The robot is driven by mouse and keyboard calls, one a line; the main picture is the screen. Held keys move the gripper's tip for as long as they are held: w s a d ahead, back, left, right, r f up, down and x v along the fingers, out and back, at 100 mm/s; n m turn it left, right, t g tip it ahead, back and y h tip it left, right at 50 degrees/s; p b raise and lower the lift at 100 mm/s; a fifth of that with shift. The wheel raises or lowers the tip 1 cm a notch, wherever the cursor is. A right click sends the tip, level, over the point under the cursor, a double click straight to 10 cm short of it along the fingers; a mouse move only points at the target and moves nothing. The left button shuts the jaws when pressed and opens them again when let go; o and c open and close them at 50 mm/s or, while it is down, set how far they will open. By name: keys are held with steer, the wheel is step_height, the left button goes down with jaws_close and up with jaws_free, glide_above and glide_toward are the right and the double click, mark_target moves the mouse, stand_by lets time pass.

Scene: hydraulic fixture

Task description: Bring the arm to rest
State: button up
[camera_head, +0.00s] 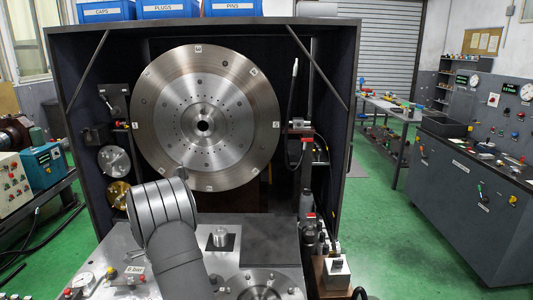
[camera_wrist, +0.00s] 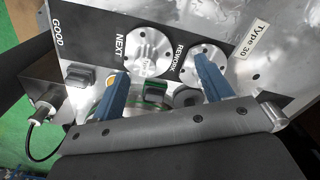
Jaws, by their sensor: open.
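My gripper (camera_wrist: 161,66) shows in the wrist view as two blue fingers spread wide apart, open. It is over a metal plate (camera_wrist: 95,18) marked GOOD, NEXT and REWORK. A round metal disc (camera_wrist: 148,45) by the NEXT mark shows between the fingertips, and another (camera_wrist: 203,60) by REWORK is partly covered by the right finger. A dark block (camera_wrist: 155,90) with a green edge shows between the fingers; I cannot tell how far below them it is. In the head view my grey arm (camera_head: 162,205) rises in front of the fixture, and the gripper is not visible there.
A large steel disc (camera_head: 205,118) stands upright inside a dark frame (camera_head: 350,130) behind my arm. The bench (camera_head: 262,232) in front carries fittings and a gauge. A dark grey cabinet (camera_head: 465,200) stands at the right, with open green floor (camera_head: 385,220) before it.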

steer(key=w+a+n, duration=0.1)
steer(key=a+n, duration=0.1)
steer(key=a, duration=0.9)
steer(key=shift+a+f+n, duration=0.25)
steer(key=shift+a+n, duration=0.05)
steer(key=shift+a, duration=0.05)
steer(key=o, duration=0.6)
steer(key=d+r+n, duration=0.4)
steer(key=d+n, duration=0.1)
steer(key=d, duration=0.7)
steer(key=d+r+n, duration=0.3)
steer(key=d+n, duration=0.2)
steer(key=d, duration=0.7)
steer(key=f, duration=0.6)
steer(key=w+f, duration=0.1)
steer(key=f, duration=0.2)
steer(key=shift+d, duration=0.1)
step_height(320, 180, up, 10)
steer(key=shift+r, duration=0.1)
